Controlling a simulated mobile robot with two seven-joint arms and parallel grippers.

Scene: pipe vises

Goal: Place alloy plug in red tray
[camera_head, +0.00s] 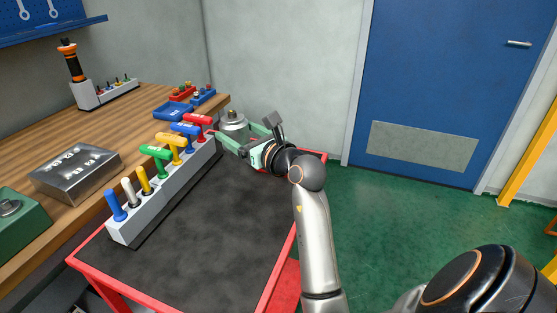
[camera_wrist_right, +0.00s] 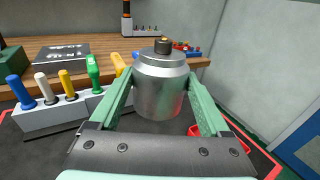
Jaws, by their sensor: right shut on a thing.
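The alloy plug (camera_head: 233,119) is a silvery metal cylinder with a narrower neck and a small brassy knob on top. It also fills the middle of the right wrist view (camera_wrist_right: 160,85), upright. My right gripper (camera_head: 232,130) has its green fingers on both sides of the plug, shut on it, at the far end of the black-topped cart. A small red tray (camera_head: 183,93) with little parts sits on the wooden bench, beyond the plug. In the right wrist view, another red piece (camera_wrist_right: 193,130) shows partly behind the right finger; I cannot tell what it is. My left gripper is not in view.
A grey rack (camera_head: 165,195) of coloured T-handles and pegs stands along the cart's left side, close to the gripper. Blue trays (camera_head: 172,111) sit on the bench by the red one. A metal box (camera_head: 75,172) lies nearer. The cart's middle (camera_head: 220,220) is clear.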

